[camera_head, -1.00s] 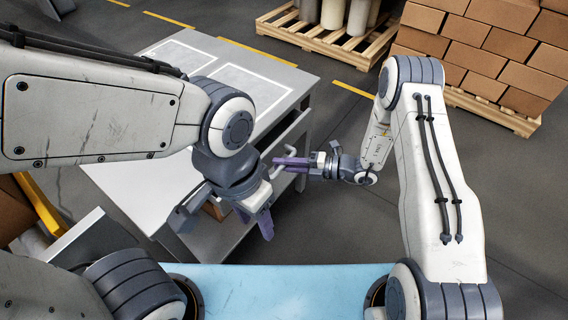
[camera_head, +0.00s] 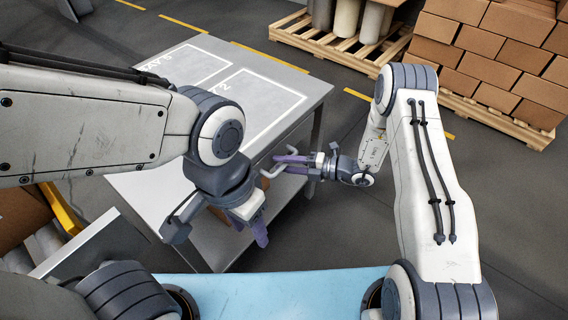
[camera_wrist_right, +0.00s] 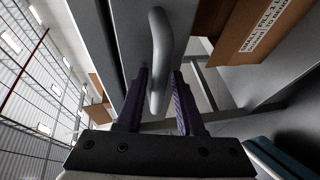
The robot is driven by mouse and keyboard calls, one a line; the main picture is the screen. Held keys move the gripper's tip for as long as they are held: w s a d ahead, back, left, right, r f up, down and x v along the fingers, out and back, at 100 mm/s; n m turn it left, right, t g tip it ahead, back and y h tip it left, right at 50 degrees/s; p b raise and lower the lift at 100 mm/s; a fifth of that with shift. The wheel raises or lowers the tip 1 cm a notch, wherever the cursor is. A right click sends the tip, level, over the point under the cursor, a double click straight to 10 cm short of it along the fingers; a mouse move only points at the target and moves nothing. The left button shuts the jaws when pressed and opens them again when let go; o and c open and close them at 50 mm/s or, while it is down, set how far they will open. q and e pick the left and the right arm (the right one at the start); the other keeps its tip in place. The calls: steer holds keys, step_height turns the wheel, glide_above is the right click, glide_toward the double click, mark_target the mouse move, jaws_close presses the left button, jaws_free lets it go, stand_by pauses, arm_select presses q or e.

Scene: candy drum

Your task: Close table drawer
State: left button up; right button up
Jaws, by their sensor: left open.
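The grey table (camera_head: 320,92) stands ahead in the head view. A curved metal handle (camera_head: 268,172) sticks out at its near right side, and it also shows in the right wrist view (camera_wrist_right: 160,65) on a grey front panel (camera_wrist_right: 125,30). I cannot tell how far the drawer is open. My right gripper (camera_head: 282,164) is open, its purple fingers on either side of the handle; in the wrist view a finger (camera_wrist_right: 181,100) stands apart from it on the right. My left gripper (camera_head: 225,236) is open and empty, hanging over the table's near edge, partly hidden.
Cardboard boxes (camera_head: 490,55) stand on a pallet at the back right. Another pallet (camera_head: 325,40) carries several cylinders. A labelled brown box (camera_wrist_right: 265,30) shows beside the handle in the wrist view. Open floor (camera_head: 350,135) lies right of the table.

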steer(key=shift+r, duration=0.15)
steer(key=p+v, duration=0.1)
steer(key=v, duration=0.9)
steer(key=shift+d, duration=0.25)
steer(key=shift+s, duration=0.1)
